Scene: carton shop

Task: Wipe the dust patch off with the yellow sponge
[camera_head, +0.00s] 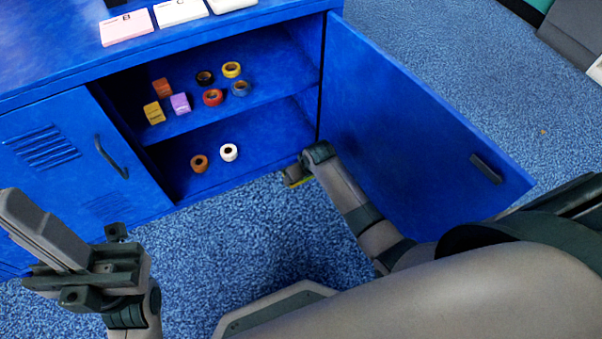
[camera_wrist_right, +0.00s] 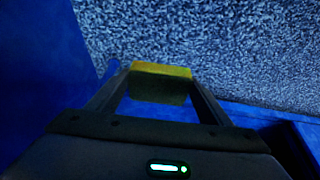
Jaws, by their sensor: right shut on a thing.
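The yellow sponge (camera_wrist_right: 162,70) is between the fingertips of my right gripper (camera_wrist_right: 160,82) in the right wrist view. In the head view only a small yellow strip of the sponge (camera_head: 299,183) shows below my right gripper (camera_head: 296,172), low by the cabinet opening and the open door's hinge side. My right gripper is shut on the sponge. My left gripper (camera_head: 20,212) is at the lower left, in front of the closed door; its fingers lie together and it looks empty. I cannot make out a dust patch in either view.
The blue cabinet's right door (camera_head: 410,120) stands open beside my right arm; its left door (camera_head: 60,150) is closed. The upper shelf (camera_head: 270,75) holds several tape rolls and small boxes; two rolls stand below. Cards (camera_head: 127,27) lie on top. The blue carpet (camera_head: 240,225) is clear in front.

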